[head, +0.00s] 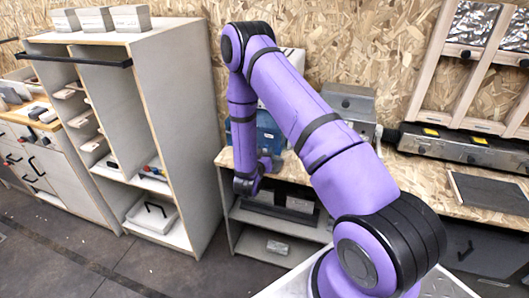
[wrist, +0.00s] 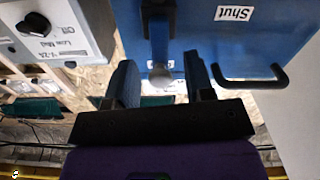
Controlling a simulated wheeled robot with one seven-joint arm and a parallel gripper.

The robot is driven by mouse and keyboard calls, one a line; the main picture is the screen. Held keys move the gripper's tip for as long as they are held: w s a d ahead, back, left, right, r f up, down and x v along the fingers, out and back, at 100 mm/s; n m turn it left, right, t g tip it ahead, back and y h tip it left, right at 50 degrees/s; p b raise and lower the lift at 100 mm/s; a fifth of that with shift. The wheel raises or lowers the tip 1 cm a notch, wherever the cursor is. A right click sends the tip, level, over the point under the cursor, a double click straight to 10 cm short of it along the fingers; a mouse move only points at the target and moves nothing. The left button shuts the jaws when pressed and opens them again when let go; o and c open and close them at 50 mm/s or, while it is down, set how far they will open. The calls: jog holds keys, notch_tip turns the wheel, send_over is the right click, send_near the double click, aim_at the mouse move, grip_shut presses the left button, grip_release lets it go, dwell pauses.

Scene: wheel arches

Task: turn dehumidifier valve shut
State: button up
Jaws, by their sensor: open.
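The blue dehumidifier (head: 268,130) stands on the wooden bench behind my arm in the head view, mostly hidden. In the wrist view its blue body (wrist: 205,45) fills the top, with an upside-down "Shut" label (wrist: 234,13). My gripper (wrist: 162,78) is open, one finger on each side of the lever's end. Contact with the lever cannot be told.
A black bar handle (wrist: 258,82) sticks out right of my fingers. A grey box with a black knob (wrist: 36,25) is at the left. In the head view a grey machine (head: 350,102) stands beside the dehumidifier, and a white shelf unit (head: 175,105) stands left.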

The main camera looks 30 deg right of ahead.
jog(key=shift+d, duration=0.1)
grip_shut()
jog(key=shift+w, duration=0.1)
jog(key=n, duration=0.3)
jog(key=shift+w+a+n, duration=0.3)
jog(key=shift+w+a, duration=0.1)
jog(key=n, duration=0.4)
jog(key=shift+w+a+f, duration=0.3)
jog(key=shift+w+f, duration=0.1)
jog(key=n, duration=0.3)
jog(key=f+n, duration=0.1)
jog(key=n, duration=0.1)
jog(key=shift+w+a, duration=0.25)
jog(key=shift+w, duration=0.1)
jog(key=n, duration=0.1)
jog(key=f+n, duration=0.1)
jog(key=n, duration=0.3)
jog(key=shift+w+f, duration=0.1)
jog(key=shift+f, duration=0.15)
jog(key=shift+n, duration=0.3)
